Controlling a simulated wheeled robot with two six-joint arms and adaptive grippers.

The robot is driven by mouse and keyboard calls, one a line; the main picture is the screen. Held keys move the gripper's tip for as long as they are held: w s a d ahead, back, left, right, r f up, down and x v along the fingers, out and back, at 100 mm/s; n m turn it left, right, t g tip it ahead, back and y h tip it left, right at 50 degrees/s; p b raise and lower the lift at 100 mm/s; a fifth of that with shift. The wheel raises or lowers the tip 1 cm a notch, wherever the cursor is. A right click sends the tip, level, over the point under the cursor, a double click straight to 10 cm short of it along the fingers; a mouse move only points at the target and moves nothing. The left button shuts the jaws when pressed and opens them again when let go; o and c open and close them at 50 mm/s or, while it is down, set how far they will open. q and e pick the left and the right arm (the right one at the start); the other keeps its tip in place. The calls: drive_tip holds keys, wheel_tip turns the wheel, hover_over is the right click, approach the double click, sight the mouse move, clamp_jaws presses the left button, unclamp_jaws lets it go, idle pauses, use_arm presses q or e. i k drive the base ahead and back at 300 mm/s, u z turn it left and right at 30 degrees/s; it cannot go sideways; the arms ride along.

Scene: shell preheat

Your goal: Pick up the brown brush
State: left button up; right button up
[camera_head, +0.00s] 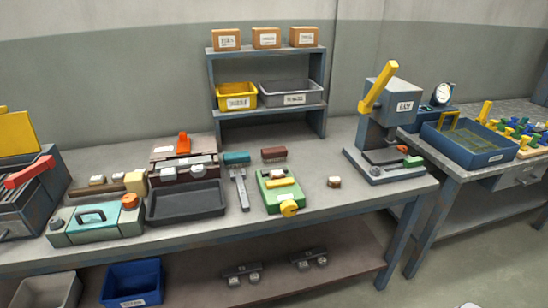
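The brown brush (274,153) appears to be the dark reddish-brown block lying on the workbench (330,218), in front of the shelf rack. A teal block of similar shape (236,157) lies to its left, a small gap apart. Just in front of the brown brush is a green device (277,195) with a yellow handle and a yellow knob. Neither of my grippers shows in the head view.
A grey metal tool (241,189) and a black tray (186,201) lie left of the green device. A small brown-and-white block (334,182) sits to the right. A lever press (388,120) stands further right. Bench surface is clear around the small block.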

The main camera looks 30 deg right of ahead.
sight(275, 154)
drive_tip(key=z, duration=0.35)
drive_tip(key=k, duration=0.45)
drive_tip(key=z, duration=0.85)
drive_tip(key=i, duration=1)
drive_tip(key=u, duration=0.8)
